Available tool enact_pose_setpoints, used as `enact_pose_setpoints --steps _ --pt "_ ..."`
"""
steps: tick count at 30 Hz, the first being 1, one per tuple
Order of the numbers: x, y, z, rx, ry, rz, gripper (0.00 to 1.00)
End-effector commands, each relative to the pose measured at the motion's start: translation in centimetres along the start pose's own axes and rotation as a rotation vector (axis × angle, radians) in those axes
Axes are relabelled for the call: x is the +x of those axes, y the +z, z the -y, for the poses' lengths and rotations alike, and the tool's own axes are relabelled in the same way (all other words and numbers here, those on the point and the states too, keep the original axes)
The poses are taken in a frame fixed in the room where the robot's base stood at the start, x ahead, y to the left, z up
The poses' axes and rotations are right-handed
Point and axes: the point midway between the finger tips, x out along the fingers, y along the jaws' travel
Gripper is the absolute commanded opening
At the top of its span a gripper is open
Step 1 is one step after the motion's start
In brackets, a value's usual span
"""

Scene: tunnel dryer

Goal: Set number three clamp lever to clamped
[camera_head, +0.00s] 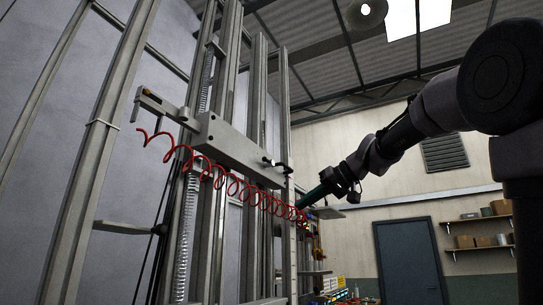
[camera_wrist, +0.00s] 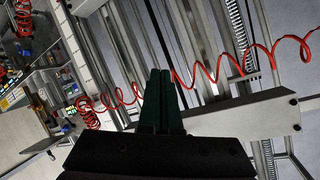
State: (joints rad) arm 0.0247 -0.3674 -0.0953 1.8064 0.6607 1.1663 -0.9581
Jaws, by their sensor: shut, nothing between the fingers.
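A grey cross beam (camera_head: 235,150) is fixed across the upright metal posts in the head view. My gripper (camera_head: 303,206) is to the right of the beam and a little below that fitting. In the wrist view my dark green fingers (camera_wrist: 160,73) are together, with nothing between them. The beam (camera_wrist: 245,118) shows to their right there. No lever is clear in the wrist view.
Tall metal posts (camera_head: 95,160) stand at the left. A cluttered bench (camera_wrist: 55,90) is at the wrist view's left. A blue door (camera_head: 408,258) is at the back.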

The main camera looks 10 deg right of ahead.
Motion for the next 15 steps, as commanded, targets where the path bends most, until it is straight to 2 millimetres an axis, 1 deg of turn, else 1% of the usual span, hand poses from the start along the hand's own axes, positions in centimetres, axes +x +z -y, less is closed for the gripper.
enact_pose_setpoints --steps 1,2,3,6,9,10,12,15 --pt "0.1 -3.6 0.7 -0.064 -0.050 -0.052 0.00" --pt "-0.1 -5.5 1.2 -0.108 -0.082 -0.086 0.00" --pt "-0.3 -8.0 1.9 -0.167 -0.120 -0.134 0.00" --pt "-1.1 -13.3 3.7 -0.309 -0.200 -0.247 0.00" --pt "-2.0 -17.2 5.0 -0.429 -0.253 -0.345 0.00" --pt "-2.3 -18.1 5.4 -0.458 -0.264 -0.370 0.00" --pt "-2.8 -19.6 6.1 -0.514 -0.286 -0.415 0.00" --pt "-3.2 -20.8 6.6 -0.562 -0.302 -0.456 0.00"
